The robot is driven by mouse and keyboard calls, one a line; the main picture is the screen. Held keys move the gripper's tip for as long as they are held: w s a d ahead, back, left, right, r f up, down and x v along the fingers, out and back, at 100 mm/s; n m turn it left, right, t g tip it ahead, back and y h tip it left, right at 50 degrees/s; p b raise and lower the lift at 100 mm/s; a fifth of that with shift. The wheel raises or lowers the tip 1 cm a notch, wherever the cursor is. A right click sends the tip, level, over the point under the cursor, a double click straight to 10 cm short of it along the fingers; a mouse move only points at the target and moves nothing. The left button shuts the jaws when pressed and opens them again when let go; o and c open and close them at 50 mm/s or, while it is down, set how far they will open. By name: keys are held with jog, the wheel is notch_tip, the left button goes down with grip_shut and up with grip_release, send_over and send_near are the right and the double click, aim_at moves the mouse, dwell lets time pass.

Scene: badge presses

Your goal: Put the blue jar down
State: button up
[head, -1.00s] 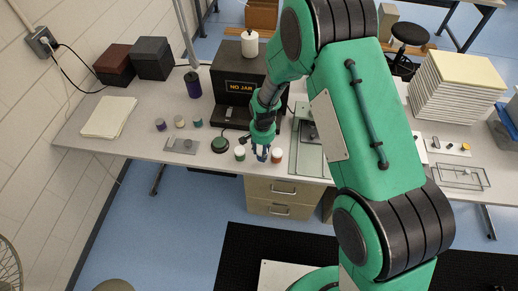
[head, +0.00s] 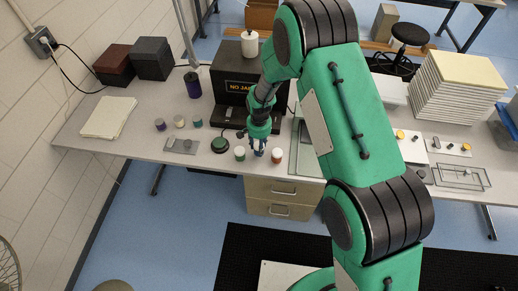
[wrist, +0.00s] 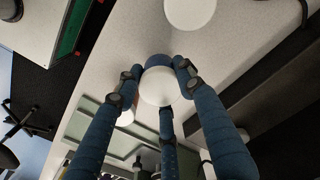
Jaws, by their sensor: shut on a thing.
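The blue jar (head: 260,153) is held in my gripper (head: 258,147), between two other white-lidded jars at the front of the table. In the wrist view, my gripper (wrist: 158,72) has its dark blue fingers closed around the jar, whose white lid (wrist: 159,86) faces the camera and whose blue side shows just past it. The jar looks close to the table top, but I cannot tell whether its base touches. A green jar (head: 240,153) stands to its left and an orange-red jar (head: 277,155) to its right, both apart from it.
The black press with a "NO JAR" display (head: 238,84) stands behind. A green round button (head: 220,145) and a grey plate (head: 182,146) lie to the left. The table's front edge is near.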

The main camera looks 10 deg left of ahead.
jog(key=shift+f, duration=0.75)
jog(key=shift+f, duration=0.15)
jog(key=o, duration=1.2)
notch_tip(320, 180, up, 12)
jog(key=shift+r+p, duration=0.15)
jog(key=shift+p, duration=0.35)
